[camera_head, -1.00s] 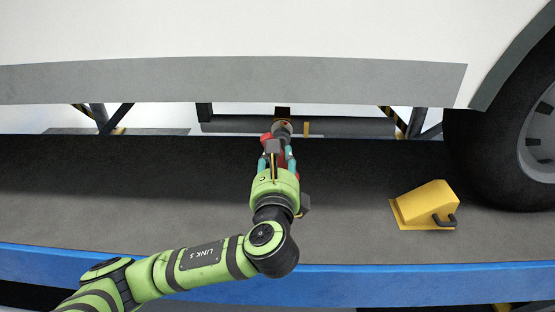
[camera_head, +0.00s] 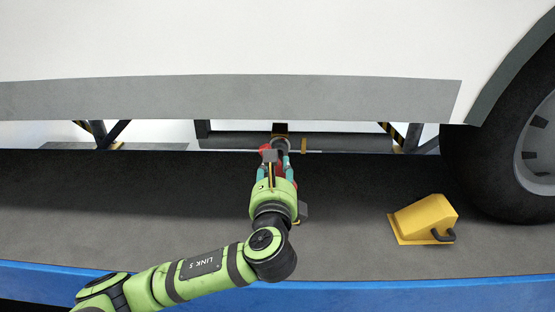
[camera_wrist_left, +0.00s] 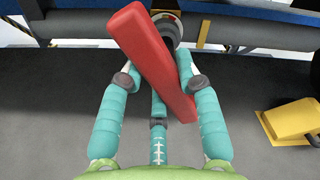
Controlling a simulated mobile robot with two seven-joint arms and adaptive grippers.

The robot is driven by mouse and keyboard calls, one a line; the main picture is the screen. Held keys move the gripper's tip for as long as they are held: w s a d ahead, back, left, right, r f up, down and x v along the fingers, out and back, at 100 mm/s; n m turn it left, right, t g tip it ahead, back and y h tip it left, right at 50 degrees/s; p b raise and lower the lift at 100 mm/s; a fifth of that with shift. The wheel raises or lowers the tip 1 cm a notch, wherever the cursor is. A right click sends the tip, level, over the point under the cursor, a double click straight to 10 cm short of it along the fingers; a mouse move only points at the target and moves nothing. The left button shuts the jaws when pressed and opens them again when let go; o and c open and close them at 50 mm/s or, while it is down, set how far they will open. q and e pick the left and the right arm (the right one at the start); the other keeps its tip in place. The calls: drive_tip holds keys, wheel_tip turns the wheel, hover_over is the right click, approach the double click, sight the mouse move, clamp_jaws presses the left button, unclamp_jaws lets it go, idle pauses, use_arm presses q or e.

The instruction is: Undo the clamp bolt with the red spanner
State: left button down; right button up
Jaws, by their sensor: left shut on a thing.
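The red spanner (camera_wrist_left: 150,58) crosses the left wrist view at a slant, its near end between the teal fingers. My left gripper (camera_head: 277,165) is shut on it under the vehicle's lower edge; its fingers also show in the left wrist view (camera_wrist_left: 158,92). In the head view only small red parts show beside the gripper. A round grey fitting (camera_head: 281,144), which looks like the clamp, sits just beyond the fingertips. In the left wrist view a dark round part (camera_wrist_left: 167,29) shows behind the spanner. The bolt and its contact with the spanner are hidden. My right gripper is not in view.
The white vehicle side (camera_head: 250,40) with its grey skirt (camera_head: 230,98) hangs over the work area. A yellow wheel chock (camera_head: 422,218) lies to the right, near the large tyre (camera_head: 480,165). Striped supports (camera_head: 388,131) stand behind. The dark platform left of my arm is clear.

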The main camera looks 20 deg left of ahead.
use_arm(q)
drive_tip(key=shift+f+n+b, duration=0.1)
drive_tip(key=shift+n+b, duration=0.25)
drive_tip(key=shift+n, duration=0.75)
drive_tip(key=shift+n+b, duration=0.4)
drive_tip(key=shift+n, duration=0.9)
